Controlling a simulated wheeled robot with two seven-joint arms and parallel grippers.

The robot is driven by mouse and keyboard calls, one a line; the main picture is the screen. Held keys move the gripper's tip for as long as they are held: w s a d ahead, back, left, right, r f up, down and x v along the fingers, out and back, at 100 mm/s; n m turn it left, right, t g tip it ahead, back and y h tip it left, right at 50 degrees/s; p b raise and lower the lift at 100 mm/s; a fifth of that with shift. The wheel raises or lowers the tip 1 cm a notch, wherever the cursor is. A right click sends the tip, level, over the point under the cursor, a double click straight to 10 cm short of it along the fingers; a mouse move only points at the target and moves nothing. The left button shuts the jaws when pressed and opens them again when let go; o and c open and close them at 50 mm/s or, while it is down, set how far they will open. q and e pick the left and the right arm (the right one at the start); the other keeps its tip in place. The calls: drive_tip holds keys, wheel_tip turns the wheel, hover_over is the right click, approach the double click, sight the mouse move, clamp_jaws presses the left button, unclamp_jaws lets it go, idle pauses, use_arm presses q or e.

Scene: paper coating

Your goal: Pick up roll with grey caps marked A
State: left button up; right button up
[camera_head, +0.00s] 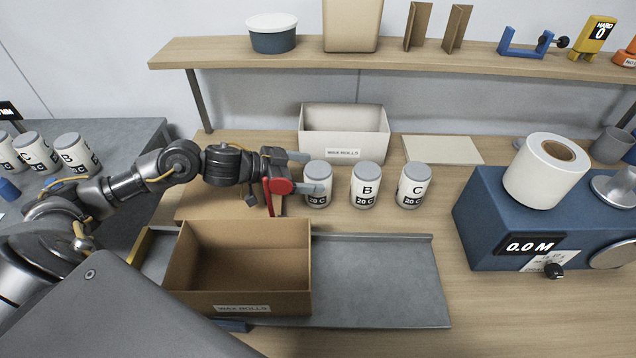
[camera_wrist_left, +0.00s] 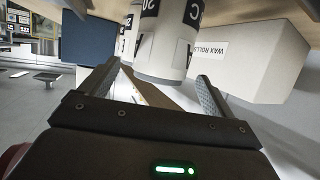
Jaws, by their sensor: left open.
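The roll marked A (camera_head: 318,172) is white with a grey cap and stands upright on the bench, leftmost of three in a row. In the left wrist view it appears upside down as the nearest roll (camera_wrist_left: 163,55), its letter partly visible. My left gripper (camera_head: 305,172) is open around its near side, with one finger crossing in front of the roll and hiding its letter in the head view. In the wrist view the fingertips (camera_wrist_left: 158,72) lie either side of the roll, with a gap on the right. Rolls B (camera_head: 364,187) and C (camera_head: 413,186) stand to the right.
A white box (camera_head: 343,152) labelled wax rolls stands behind the rolls. An open brown box (camera_head: 250,308) sits in front on a grey tray (camera_head: 385,285). A blue machine (camera_head: 500,215) is at right. More rolls (camera_head: 75,155) stand on the left grey table.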

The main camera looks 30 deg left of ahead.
use_arm(q)
drive_tip(key=shift+x, duration=0.9)
drive_tip(key=shift+c, duration=0.2)
drive_tip(key=c, duration=1.4)
